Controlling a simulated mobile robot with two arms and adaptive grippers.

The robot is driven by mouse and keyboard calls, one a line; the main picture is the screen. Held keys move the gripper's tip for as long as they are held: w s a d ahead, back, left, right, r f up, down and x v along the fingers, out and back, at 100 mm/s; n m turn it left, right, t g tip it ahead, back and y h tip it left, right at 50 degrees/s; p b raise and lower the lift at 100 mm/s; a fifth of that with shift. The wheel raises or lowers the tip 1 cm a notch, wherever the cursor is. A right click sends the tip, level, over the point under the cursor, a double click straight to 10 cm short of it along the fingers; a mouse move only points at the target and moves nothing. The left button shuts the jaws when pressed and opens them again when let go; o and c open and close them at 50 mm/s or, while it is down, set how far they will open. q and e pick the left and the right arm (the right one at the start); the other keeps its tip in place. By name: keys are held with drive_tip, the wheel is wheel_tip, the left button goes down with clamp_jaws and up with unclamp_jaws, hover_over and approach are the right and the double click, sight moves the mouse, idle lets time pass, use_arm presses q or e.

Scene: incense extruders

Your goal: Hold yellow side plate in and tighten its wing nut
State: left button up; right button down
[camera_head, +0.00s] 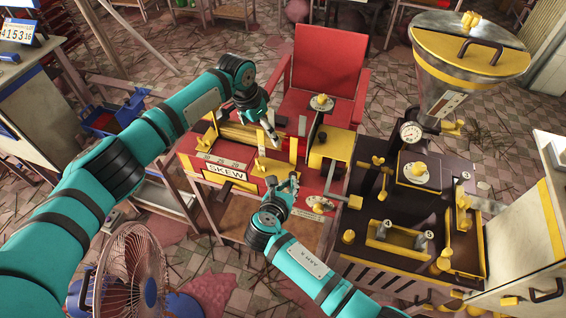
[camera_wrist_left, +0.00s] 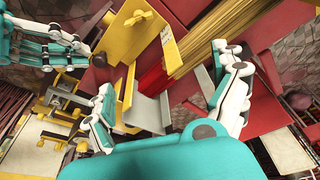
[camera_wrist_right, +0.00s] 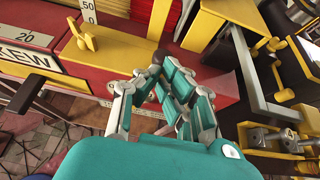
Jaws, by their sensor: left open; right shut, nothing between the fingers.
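Upright yellow side plates stand at the end of the red SKEW extruder; one yellow plate (camera_head: 293,150) is beside my left gripper (camera_head: 272,136). In the left wrist view a yellow plate (camera_wrist_left: 128,62) lies near the left finger, with red and grey parts between my open, spread fingers. I cannot tell whether a finger touches the plate.
A bundle of yellow sticks (camera_wrist_left: 212,36) lies along the extruder. A dark machine (camera_head: 395,235) with yellow fittings and a gauge stands to the right. A red chair (camera_head: 325,75) is behind. A fan (camera_head: 133,270) stands at the lower left.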

sight(268, 158)
drive_tip(key=shift+w, duration=0.25)
use_arm(q)
drive_tip(key=shift+r, duration=0.1)
use_arm(e)
drive_tip(key=shift+w+d, duration=0.25)
drive_tip(key=shift+w, duration=0.3)
drive_tip(key=shift+w+d, duration=0.25)
drive_tip(key=shift+w, duration=0.4)
drive_tip(key=shift+w+d, duration=0.25)
drive_tip(key=shift+w, duration=0.35)
use_arm(q)
drive_tip(key=shift+s+a, duration=0.1)
drive_tip(key=shift+a, duration=0.1)
drive_tip(key=c, duration=0.4)
drive_tip(key=shift+t+h, duration=0.5)
drive_tip(key=shift+h, duration=0.1)
drive_tip(key=s+a, duration=0.3)
drive_tip(key=shift+a+r, duration=0.1)
drive_tip(key=shift+a, duration=0.05)
drive_tip(key=shift+c, duration=1)
use_arm(e)
drive_tip(key=shift+a, duration=0.1)
use_arm(q)
drive_tip(key=x, duration=1.1)
drive_tip(key=shift+w+f, duration=0.2)
drive_tip(key=shift+f, duration=0.1)
drive_tip(key=c, duration=1.2)
